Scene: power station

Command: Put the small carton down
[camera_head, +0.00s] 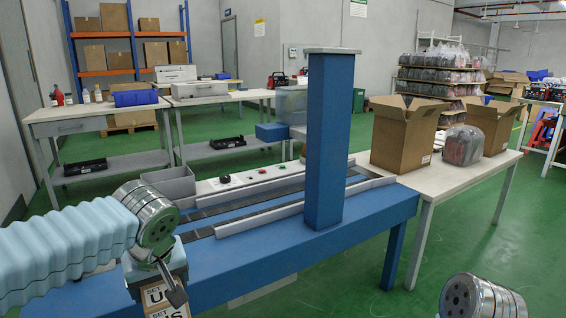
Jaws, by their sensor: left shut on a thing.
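The small carton (160,297) is brown with white printed labels. It shows at the bottom edge of the head view, left of centre, and its lower part is cut off. My left gripper (161,276) is shut on its upper part, with a dark finger lying across the top. The carton appears in front of the near edge of the blue conveyor bench (240,264); its height above any surface cannot be told. Of my right arm only a round metal joint shows at the bottom right; its gripper is out of the picture.
A blue post (328,150) rises from the bench beside the belt (249,200). A grey bin (171,182) and a button panel (228,181) stand behind it.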

